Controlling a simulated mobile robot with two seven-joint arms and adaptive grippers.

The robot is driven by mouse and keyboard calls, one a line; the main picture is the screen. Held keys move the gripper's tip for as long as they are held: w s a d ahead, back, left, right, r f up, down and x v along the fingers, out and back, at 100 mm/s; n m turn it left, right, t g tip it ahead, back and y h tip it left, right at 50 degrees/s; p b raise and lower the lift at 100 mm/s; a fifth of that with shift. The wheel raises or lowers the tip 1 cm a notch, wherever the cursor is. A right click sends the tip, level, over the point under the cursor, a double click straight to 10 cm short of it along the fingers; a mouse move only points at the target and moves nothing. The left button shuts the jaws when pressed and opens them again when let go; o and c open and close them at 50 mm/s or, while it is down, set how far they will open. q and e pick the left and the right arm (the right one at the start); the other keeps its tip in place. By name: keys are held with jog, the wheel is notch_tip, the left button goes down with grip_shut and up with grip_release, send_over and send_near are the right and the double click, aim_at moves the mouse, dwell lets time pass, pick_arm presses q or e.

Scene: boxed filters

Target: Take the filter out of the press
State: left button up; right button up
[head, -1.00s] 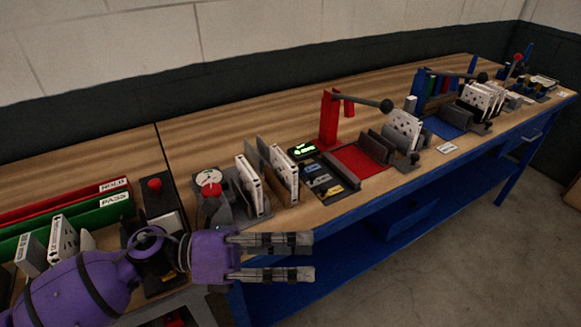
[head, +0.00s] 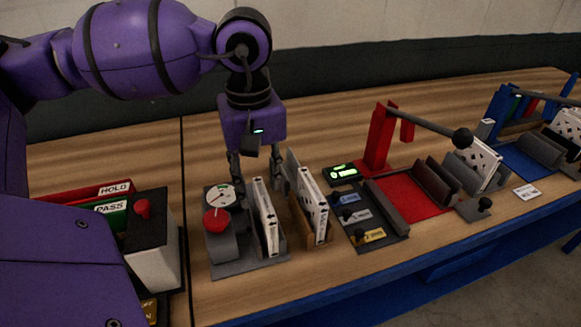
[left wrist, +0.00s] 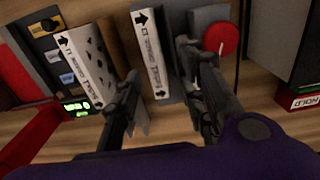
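A white filter (head: 264,217) stands upright in a grey fixture (head: 254,266) with a round dial and a red knob, which I take for the press. My left gripper (head: 260,188) points down just above this filter, fingers apart. In the left wrist view the open fingers (left wrist: 157,62) lie on either side of the filter (left wrist: 150,55), with gaps showing. A second white filter (head: 313,208) stands close on the right in a wooden holder, and also shows in the left wrist view (left wrist: 88,65), outside the fingers. My right gripper is not in view.
A red lever stand (head: 378,140) with a red mat (head: 408,197) stands to the right, behind a small plate with labelled switches (head: 368,222). A black-topped box with a red button (head: 142,208) and HOLD and PASS trays (head: 110,207) are left. Bare wood lies in front.

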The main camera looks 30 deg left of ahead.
aim_at(262, 194)
pick_arm(q)
jog(key=f, duration=0.5)
jog(key=shift+d+f+p, duration=0.2)
jog(key=shift+d+p, duration=0.1)
jog(key=shift+d, duration=0.05)
jog(key=shift+c, duration=0.4)
grip_shut()
